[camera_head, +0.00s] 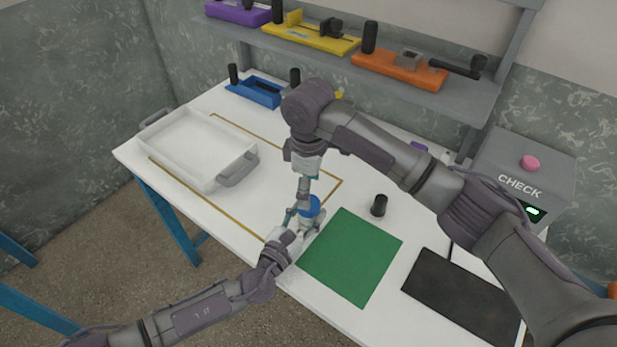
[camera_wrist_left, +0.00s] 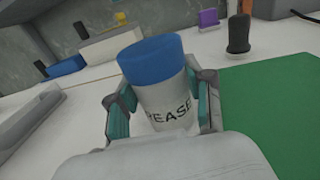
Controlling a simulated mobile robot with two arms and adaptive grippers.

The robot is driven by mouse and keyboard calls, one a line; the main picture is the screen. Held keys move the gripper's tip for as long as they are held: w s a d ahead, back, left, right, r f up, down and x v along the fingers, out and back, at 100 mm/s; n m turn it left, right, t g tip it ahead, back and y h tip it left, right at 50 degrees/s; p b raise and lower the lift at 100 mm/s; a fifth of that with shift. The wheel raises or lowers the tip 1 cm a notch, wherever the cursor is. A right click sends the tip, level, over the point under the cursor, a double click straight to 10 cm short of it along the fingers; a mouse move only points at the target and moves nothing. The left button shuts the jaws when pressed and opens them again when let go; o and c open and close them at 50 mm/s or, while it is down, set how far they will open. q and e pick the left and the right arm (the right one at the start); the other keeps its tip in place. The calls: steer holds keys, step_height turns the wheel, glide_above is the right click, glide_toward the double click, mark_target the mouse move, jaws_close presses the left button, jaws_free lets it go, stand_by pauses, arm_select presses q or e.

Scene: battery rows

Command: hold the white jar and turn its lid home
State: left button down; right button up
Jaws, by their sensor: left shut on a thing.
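The white jar (camera_wrist_left: 168,108) stands upright with dark lettering on its side, of which "EASE" shows. My left gripper (camera_wrist_left: 163,106) is shut around its body, with a teal pad on each side. The blue lid (camera_wrist_left: 150,58) is on top of the jar; how far it is seated I cannot tell. In the head view the lid (camera_head: 309,206) shows beside the green mat's corner, and the jar is mostly hidden by my left gripper. My right gripper (camera_head: 303,190) points down over the lid; its fingers are too small to read.
A green mat (camera_head: 352,257) lies right of the jar, with a black mat (camera_head: 462,298) beyond. A black cylinder (camera_head: 379,205) stands behind the green mat. A white tray (camera_head: 197,147) sits at left, and a grey CHECK box (camera_head: 520,180) at right.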

steer(key=shift+f, duration=2.65)
steer(key=c, duration=1.2)
steer(key=o, duration=1.4)
steer(key=shift+c, duration=0.2)
steer(key=shift+r, duration=0.1)
step_height(320, 180, up, 12)
